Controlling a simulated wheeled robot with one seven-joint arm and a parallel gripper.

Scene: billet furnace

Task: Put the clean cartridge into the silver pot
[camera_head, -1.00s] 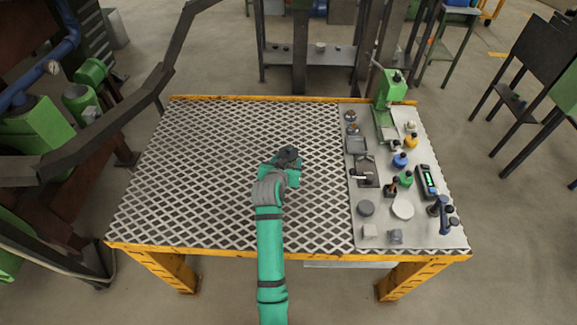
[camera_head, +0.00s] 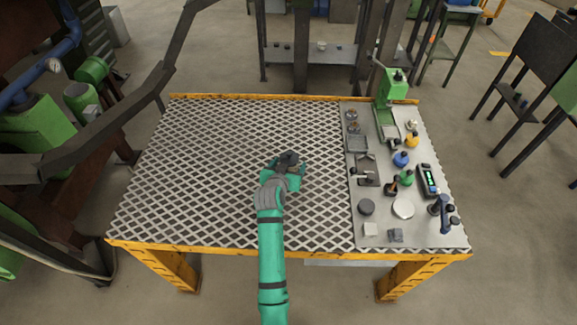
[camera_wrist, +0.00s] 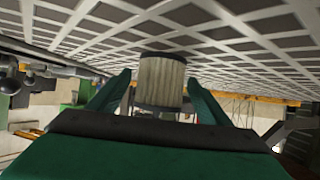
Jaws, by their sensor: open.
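A cartridge (camera_wrist: 160,82) with a pale, ribbed side and dark end caps shows in the wrist view, between the two green fingers of my gripper (camera_wrist: 158,90). The fingers are open, with a gap on each side of it. The wrist view is upside down, and the cartridge seems to stand on the mesh tabletop. In the head view my gripper (camera_head: 289,170) is over the middle of the table, and the cartridge's dark top (camera_head: 288,159) partly shows at its tip. Small round metal dishes (camera_head: 351,115) stand at the right panel's back; I cannot tell which is the silver pot.
The yellow-edged table (camera_head: 200,170) has free mesh to the left. The grey panel (camera_head: 375,235) on the right is crowded with a green press (camera_head: 386,115), blue and green bottles, a white disc (camera_head: 403,208), a dark disc (camera_head: 366,207) and a meter (camera_head: 428,181).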

